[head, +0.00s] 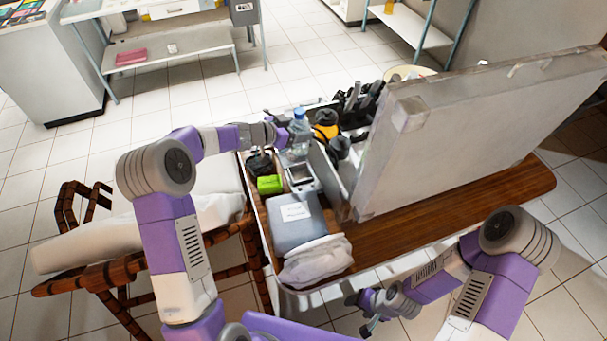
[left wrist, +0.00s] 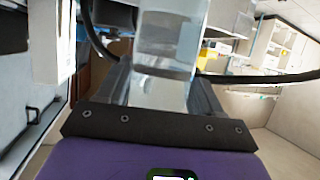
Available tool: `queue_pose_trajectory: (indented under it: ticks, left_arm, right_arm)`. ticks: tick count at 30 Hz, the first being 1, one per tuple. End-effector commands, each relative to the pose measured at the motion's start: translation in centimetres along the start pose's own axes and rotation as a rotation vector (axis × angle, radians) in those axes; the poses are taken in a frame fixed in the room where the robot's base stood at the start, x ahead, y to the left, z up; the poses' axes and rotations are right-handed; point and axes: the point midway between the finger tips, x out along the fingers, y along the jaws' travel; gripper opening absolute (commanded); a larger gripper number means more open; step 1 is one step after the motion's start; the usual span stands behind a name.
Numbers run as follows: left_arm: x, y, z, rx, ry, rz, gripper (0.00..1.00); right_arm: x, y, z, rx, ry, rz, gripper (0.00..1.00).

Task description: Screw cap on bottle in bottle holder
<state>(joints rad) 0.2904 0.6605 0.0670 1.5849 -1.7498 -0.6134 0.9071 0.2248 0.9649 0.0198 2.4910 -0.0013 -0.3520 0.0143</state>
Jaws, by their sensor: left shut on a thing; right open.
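A clear bottle (head: 300,143) with a blue cap (head: 299,113) on top stands upright at the far end of the open case. My left gripper (head: 290,136) reaches it from the left and is shut on the bottle. In the left wrist view the clear bottle body (left wrist: 165,60) sits between the two dark fingers, and its top is out of frame. I cannot make out the bottle holder clearly; a thin black curved band (left wrist: 255,79) passes beside the bottle there. My right gripper (head: 362,314) is open and empty, low at the front, away from the case.
The case's raised grey lid (head: 470,130) walls off the right side. The wooden tabletop (head: 430,225) is bare in front of the lid.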

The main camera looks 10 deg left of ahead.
Motion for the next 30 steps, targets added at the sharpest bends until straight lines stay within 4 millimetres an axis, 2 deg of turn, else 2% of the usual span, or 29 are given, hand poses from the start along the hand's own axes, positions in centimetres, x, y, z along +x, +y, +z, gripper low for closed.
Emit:
queue_pose_trajectory:
  ticks: [1, 3, 9, 23, 26, 30]
  left_arm:
    - [0.5, 0.0, 1.2, 0.001, 0.002, 0.000, 0.00]
    - [0.9, 0.0, 2.2, 0.001, 0.002, 0.000, 0.00]
    - [1.8, 0.0, 4.2, 0.001, 0.002, 0.000, 0.00]
    - [1.9, 0.0, 4.4, 0.001, 0.002, 0.000, 0.00]
    - [2.2, 0.0, 5.2, -0.001, 0.002, 0.000, 0.00]
    - [3.1, 0.0, 7.4, -0.002, 0.001, 0.001, 0.00]
  right_arm:
    - [1.3, 0.5, 0.0, 0.000, -0.001, 0.000, 0.61]
    - [2.3, 0.9, -0.1, 0.000, 0.000, 0.000, 0.61]
    - [4.4, 1.7, -0.2, 0.000, 0.001, 0.000, 0.61]
    - [4.6, 1.7, -0.2, 0.000, 0.001, 0.000, 0.61]
    - [5.0, 1.9, -0.3, 0.000, 0.001, 0.000, 0.61]
    - [6.2, 2.3, -0.3, 0.000, 0.001, 0.000, 0.61]
